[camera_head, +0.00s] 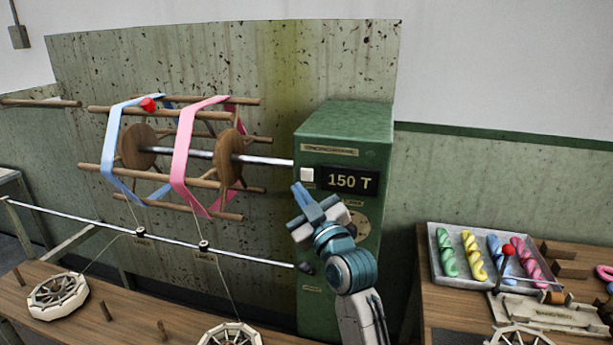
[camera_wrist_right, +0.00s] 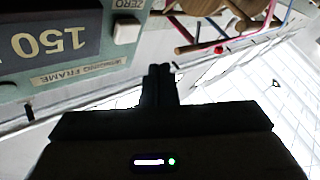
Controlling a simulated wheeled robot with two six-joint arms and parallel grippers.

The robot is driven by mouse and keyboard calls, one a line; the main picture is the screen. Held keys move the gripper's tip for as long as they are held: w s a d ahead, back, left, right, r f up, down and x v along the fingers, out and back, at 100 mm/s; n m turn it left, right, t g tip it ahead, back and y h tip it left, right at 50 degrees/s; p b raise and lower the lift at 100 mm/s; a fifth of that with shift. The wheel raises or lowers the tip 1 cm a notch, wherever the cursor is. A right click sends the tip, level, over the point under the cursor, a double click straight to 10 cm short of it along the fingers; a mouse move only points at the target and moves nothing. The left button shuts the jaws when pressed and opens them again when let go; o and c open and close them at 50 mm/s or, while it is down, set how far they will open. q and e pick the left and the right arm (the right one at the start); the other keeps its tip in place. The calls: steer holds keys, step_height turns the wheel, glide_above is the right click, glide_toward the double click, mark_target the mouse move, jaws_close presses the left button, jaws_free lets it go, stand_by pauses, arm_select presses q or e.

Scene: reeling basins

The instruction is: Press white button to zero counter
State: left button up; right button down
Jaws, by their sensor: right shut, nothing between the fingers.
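The white button (camera_head: 307,174) sits on the front of the green counter box (camera_head: 345,125), left of the dark display (camera_head: 348,181), which reads "150 T". In the right wrist view the button (camera_wrist_right: 127,33) shows beside a "ZERO" label, with the display (camera_wrist_right: 50,42) to its left. My right gripper (camera_head: 299,188) is shut and empty, its fingertips just below the button in the head view. In the right wrist view the gripper (camera_wrist_right: 159,70) appears apart from the button, to its lower right. My left gripper is not in view.
A reel with blue (camera_head: 113,150) and pink (camera_head: 182,150) skeins is left of the box. A metal rod (camera_head: 100,228) crosses below it. A metal tray (camera_head: 437,270) with several coloured skeins stands on the right table. A wooden bench (camera_head: 140,300) is at front left.

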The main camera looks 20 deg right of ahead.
mark_target(301, 173)
steer(key=shift+w+d, duration=0.5)
steer(key=shift+w, duration=0.25)
steer(key=shift+w+d, duration=0.5)
steer(key=shift+w, duration=0.25)
stand_by(1.0)
steer(key=shift+w+d, duration=0.25)
steer(key=shift+w, duration=0.1)
steer(key=shift+w+d, duration=0.25)
steer(key=shift+w, duration=0.1)
stand_by(0.8)
steer(key=shift+s+a, duration=0.55)
steer(key=shift+s, duration=0.2)
steer(key=s+a, duration=0.1)
steer(key=s, duration=0.1)
steer(key=s+a, duration=0.1)
steer(key=s, duration=0.1)
steer(key=shift+a, duration=0.4)
